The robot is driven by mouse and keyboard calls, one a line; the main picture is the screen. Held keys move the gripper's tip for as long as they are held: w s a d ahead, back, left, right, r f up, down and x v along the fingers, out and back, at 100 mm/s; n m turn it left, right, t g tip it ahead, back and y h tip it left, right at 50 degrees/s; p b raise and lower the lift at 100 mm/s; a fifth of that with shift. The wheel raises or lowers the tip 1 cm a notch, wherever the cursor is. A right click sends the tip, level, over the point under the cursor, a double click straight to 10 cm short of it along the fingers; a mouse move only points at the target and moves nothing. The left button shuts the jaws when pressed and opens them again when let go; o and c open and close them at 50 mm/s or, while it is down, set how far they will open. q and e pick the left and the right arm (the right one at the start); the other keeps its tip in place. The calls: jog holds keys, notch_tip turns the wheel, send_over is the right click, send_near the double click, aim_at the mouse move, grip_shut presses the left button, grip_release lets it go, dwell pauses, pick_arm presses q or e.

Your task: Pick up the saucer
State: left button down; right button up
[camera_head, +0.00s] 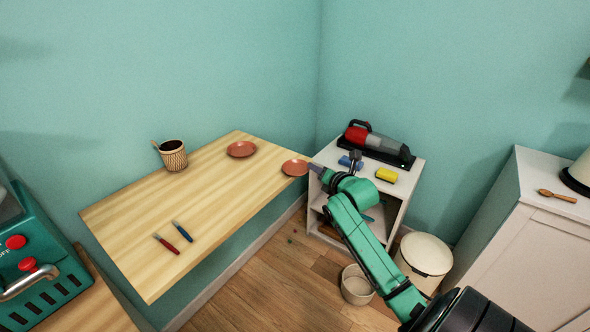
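Two reddish-brown saucers lie on the wooden wall table. One saucer (241,149) is near the wall. The other saucer (294,168) is at the table's right corner. My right gripper (315,170) reaches in from the lower right, and its tip is at the right edge of the corner saucer. The fingers are small and dark here, so I cannot tell whether they touch or grip the rim. My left gripper is not in view.
The wooden table (190,210) also holds a woven cup (173,155) and red (166,244) and blue (182,231) handled utensils. A white shelf (407,183) with a handheld vacuum (372,141) and yellow block (386,175) stands beside my arm. Bins stand on the floor below.

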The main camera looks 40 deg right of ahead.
aim_at(296, 168)
jog(key=x, duration=0.2)
jog(key=f+x, duration=0.1)
jog(key=x, duration=0.2)
jog(key=shift+d+p, duration=0.15)
jog(key=shift+p, duration=0.2)
jog(key=shift+s, duration=0.1)
grip_shut()
dwell(0.8)
